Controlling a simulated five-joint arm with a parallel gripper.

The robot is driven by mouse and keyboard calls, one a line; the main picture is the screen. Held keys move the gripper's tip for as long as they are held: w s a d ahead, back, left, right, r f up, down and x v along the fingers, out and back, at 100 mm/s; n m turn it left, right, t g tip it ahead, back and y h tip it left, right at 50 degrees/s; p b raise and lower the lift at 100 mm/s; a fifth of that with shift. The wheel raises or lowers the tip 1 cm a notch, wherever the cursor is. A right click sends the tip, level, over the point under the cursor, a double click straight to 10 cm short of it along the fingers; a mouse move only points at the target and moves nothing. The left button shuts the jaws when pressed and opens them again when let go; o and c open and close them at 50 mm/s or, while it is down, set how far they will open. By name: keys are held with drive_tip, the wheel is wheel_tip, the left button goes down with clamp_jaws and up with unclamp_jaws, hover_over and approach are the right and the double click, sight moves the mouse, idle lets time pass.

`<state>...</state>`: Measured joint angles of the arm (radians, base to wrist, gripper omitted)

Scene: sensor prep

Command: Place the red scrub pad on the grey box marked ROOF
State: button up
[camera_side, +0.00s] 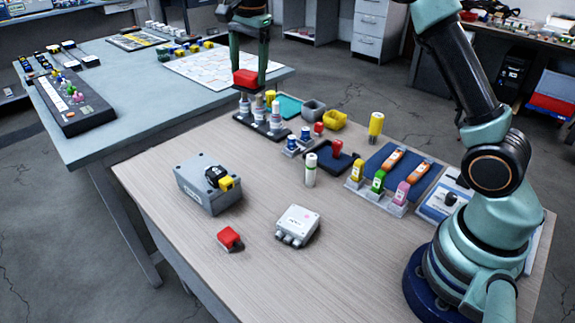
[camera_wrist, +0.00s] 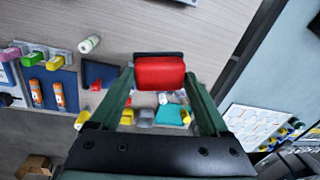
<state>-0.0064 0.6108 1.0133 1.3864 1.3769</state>
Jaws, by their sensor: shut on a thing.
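A red block (camera_side: 246,78), which looks like the scrub pad, is held between the fingers of my gripper (camera_side: 248,74), above the back of the wooden table. In the wrist view the red pad (camera_wrist: 160,73) sits between the two green fingertips of my gripper (camera_wrist: 159,82), with a dark strip along its far side. A large grey box (camera_side: 205,190) stands on the table's left part, well nearer the camera than my gripper; its front lettering is too small to read. A yellow and black item (camera_side: 221,179) sits on its right side.
Bottles in a dark rack (camera_side: 262,125) stand just below the held pad. A small red item (camera_side: 229,238) and a pale grey box (camera_side: 297,225) lie in front. A white marker (camera_side: 311,170) stands mid-table. The table's front left is clear.

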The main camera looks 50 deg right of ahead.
drive_tip(key=s+a+r+n, duration=0.25)
drive_tip(key=s+a, duration=0.35)
drive_tip(key=s, duration=0.5)
drive_tip(key=n, duration=0.2)
hover_over(295, 220)
wheel_tip(295, 220, down, 2)
drive_tip(key=f, duration=2)
drive_tip(key=shift+s, duration=0.25)
drive_tip(key=shift+f, duration=0.1)
drive_tip(key=o, duration=1.5)
